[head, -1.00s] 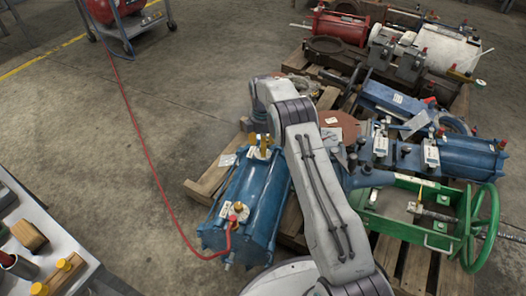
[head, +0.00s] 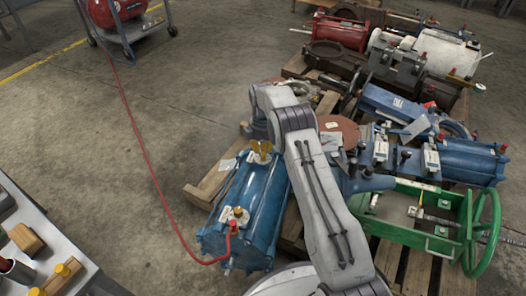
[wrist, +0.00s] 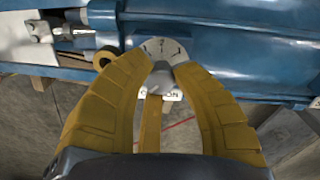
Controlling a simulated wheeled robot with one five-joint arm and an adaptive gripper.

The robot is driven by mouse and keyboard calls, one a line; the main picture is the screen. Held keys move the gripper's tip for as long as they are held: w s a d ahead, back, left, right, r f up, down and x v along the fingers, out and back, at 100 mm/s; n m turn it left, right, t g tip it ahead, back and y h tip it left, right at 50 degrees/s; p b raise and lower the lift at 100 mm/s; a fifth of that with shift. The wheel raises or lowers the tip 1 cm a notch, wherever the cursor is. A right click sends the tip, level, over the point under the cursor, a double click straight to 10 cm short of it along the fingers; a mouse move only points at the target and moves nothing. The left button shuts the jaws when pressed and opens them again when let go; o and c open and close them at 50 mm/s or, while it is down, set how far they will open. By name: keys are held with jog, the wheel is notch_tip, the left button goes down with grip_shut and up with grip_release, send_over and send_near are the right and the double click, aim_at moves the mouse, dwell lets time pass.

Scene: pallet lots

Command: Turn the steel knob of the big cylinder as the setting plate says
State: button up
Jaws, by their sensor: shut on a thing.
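The big blue cylinder (head: 262,205) lies on the pallet in the head view, left of my arm. My gripper (head: 260,149) is at its far end, small and partly hidden by my arm. In the wrist view, the yellow fingers of my gripper (wrist: 157,74) are closed in on the steel knob (wrist: 158,84), which is mostly hidden between them. A round white dial plate (wrist: 164,48) with dark marks sits just beyond the fingertips. The knob's pointer and setting cannot be read.
A red hose (head: 150,165) runs over the floor to the cylinder's near end. A green frame with a handwheel (head: 485,225) and other blue cylinders (head: 470,160) crowd the pallet on the right. A bench (head: 50,245) stands lower left.

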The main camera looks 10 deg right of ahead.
jog(key=shift+m+p, duration=0.3)
grip_shut()
jog(key=m+p, duration=0.1)
jog(key=m, duration=0.1)
jog(key=shift+m+p, duration=0.35)
jog(key=shift+m, duration=0.05)
jog(key=m, duration=0.4)
jog(key=shift+f, duration=0.1)
jog(key=m, duration=0.5)
jog(key=shift+s+g, duration=0.1)
jog(key=shift+g, duration=0.2)
jog(key=m, duration=0.4)
jog(key=shift+m, duration=0.4)
jog(key=o, duration=1)
grip_release()
